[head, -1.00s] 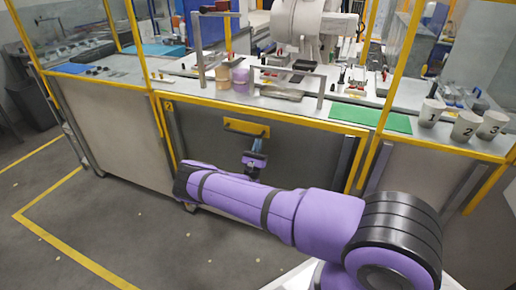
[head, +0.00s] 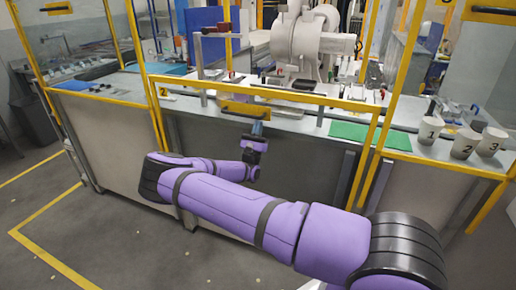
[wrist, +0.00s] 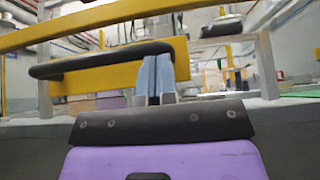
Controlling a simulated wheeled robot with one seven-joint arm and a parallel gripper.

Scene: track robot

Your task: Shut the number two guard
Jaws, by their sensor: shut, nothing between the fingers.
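The number two guard (head: 290,95) is a yellow-framed panel in the middle bay of the enclosure. Its top rail stands above the bench top, with tall open space above it. Its handle (head: 238,108), a dark bar on a yellow plate, crosses the wrist view as a black bar (wrist: 95,62). My gripper (head: 257,128) is shut and empty, pointing up at the handle from below. In the wrist view its pale blue fingers (wrist: 157,78) reach up to the bar's right part and seem to touch its underside; exact contact is unclear.
A white machine arm (head: 300,45) stands on the bench behind the opening. A green mat (head: 370,135) and numbered cups (head: 463,142) lie to the right. Other yellow-framed panels flank the bay. Floor at the left is clear.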

